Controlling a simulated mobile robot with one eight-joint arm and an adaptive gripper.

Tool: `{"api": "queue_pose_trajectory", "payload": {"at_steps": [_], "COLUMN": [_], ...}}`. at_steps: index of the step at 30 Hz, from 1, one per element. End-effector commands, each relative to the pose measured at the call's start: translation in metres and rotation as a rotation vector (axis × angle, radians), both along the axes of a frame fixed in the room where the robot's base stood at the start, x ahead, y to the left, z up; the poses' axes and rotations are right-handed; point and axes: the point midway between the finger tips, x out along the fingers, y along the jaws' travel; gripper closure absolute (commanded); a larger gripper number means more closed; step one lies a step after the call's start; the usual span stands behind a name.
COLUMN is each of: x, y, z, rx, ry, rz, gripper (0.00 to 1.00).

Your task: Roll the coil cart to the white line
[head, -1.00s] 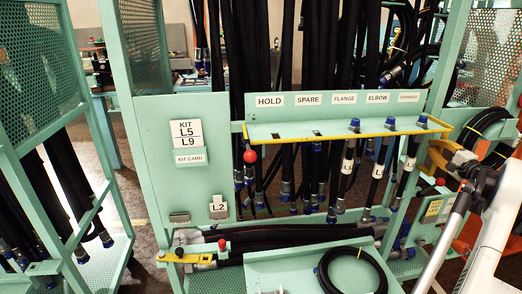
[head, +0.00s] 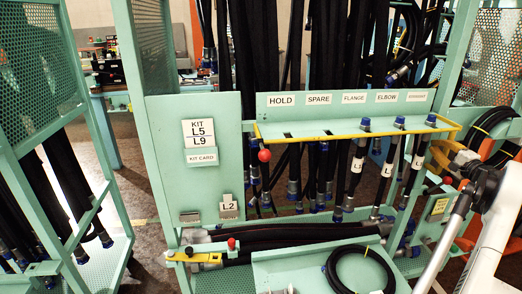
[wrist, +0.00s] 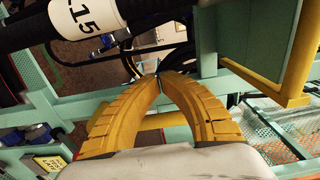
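A mint-green cart (head: 212,110) stands across the middle of the head view, with a labelled shelf, hanging black hoses and a black coil (head: 360,270) on its low front tray. I take it for the coil cart. My gripper (head: 440,155) is at the right end of its yellow-edged shelf. In the wrist view the two yellow fingers (wrist: 158,78) meet at their tips in front of green bars. I see nothing clearly held between them; contact with the cart is unclear. No white line is clearly seen; a short pale strip (head: 139,222) shows on the floor.
A mesh-sided green rack (head: 35,90) with hoses stands close on the left. More coils (head: 490,125) and orange parts are at the right, behind my arm. A yellow bar with a red knob (head: 231,243) is low on the cart. Dark floor shows between rack and cart.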

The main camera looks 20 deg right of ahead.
Motion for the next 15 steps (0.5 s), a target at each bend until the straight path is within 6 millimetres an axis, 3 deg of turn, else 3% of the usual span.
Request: {"api": "queue_pose_trajectory", "payload": {"at_steps": [15], "x": [-0.003], "y": [-0.011], "z": [0.0], "rx": [0.0], "ry": [0.0], "rz": [0.0], "gripper": [1.0]}}
